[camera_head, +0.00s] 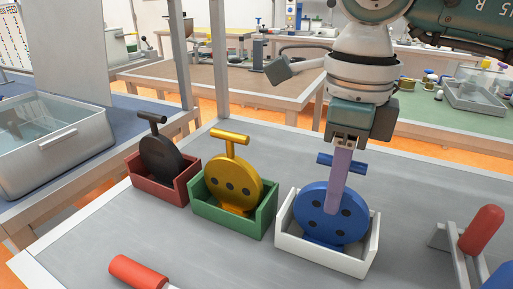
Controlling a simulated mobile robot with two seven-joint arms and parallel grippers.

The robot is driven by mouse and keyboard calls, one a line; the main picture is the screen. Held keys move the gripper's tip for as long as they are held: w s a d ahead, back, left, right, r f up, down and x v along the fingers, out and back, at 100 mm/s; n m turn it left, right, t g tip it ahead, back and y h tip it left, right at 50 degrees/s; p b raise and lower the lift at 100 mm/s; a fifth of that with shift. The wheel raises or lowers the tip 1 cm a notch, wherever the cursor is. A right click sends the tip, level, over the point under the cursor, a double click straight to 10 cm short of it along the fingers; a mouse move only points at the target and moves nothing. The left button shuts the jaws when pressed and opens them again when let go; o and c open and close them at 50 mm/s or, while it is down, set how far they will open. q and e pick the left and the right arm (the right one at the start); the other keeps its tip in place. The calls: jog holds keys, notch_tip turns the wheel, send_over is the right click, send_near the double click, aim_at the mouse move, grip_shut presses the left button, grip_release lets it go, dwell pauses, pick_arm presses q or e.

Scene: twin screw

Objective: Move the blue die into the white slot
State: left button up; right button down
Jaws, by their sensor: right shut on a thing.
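The blue die (318,222) is a round upright disc with dark dots and a blue crossbar handle (326,160) on top. It stands within the white slot (322,257), an open box. Its lower edge is partly hidden behind the box's front wall, so I cannot tell whether it rests on the bottom. My right gripper (336,205) comes down from above and is shut on the blue die at its handle. A long purple finger runs down in front of the crossbar and the disc's upper part. My left gripper is not in view.
Left of the white slot, a yellow die (238,185) stands in a green slot (229,221) and a black die (158,160) in a red slot (158,190). A red-ended cylinder (138,272) lies in front. A grey stand with a red handle (481,229) is at right.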

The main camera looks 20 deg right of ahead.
jog(key=c, duration=0.7)
grip_release()
jog(key=shift+f, duration=0.1)
notch_tip(320, 180, up, 10)
jog(key=shift+r, duration=0.1)
